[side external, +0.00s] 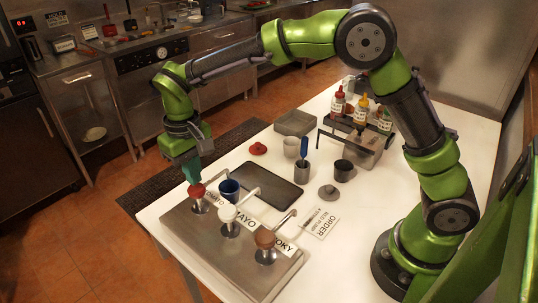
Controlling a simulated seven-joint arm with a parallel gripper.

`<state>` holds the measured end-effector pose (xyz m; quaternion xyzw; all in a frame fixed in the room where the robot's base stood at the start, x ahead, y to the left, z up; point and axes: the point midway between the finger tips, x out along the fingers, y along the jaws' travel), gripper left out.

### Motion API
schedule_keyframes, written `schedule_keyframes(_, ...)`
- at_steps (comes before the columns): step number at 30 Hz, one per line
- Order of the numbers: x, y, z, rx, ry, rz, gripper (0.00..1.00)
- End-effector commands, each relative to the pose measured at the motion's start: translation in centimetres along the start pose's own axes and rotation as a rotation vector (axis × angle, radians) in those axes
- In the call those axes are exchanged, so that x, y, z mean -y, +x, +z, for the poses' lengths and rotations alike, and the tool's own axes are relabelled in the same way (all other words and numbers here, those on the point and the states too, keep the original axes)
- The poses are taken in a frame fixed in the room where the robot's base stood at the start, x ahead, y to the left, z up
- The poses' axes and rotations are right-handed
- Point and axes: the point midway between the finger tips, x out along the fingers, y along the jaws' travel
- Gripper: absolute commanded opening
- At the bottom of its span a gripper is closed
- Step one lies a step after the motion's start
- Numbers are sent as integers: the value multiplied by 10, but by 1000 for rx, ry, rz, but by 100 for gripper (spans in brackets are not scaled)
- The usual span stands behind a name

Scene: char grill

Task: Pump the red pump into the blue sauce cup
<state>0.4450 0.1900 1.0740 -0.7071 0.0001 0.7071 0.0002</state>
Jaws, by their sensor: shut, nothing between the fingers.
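The red pump (197,191) is the leftmost of three pumps on the steel pump station (190,236). My gripper (193,180) is shut and empty, pointing down right at the top of the red pump. Its fingertips appear to touch the pump head; I cannot tell how far the head is pressed. The blue sauce cup (229,190) stands upright just right of the red pump, by its spout. The inside of the cup is too small to read.
A white pump (228,213) and a brown pump (265,239) stand to the right on the station. A dark tray (268,186) lies behind the cup. Several cups, lids and a sauce bottle rack (355,147) stand farther back. An order card (321,222) lies on the white table.

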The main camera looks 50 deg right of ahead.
Motion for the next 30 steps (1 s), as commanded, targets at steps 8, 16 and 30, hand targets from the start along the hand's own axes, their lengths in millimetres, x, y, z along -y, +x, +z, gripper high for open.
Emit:
schedule_keyframes(8, 0, 7, 0, 1, -1, 1, 0)
schedule_keyframes(16, 0, 16, 0, 0, -1, 0, 0)
schedule_keyframes(30, 0, 34, 1, 3, -1, 1, 0)
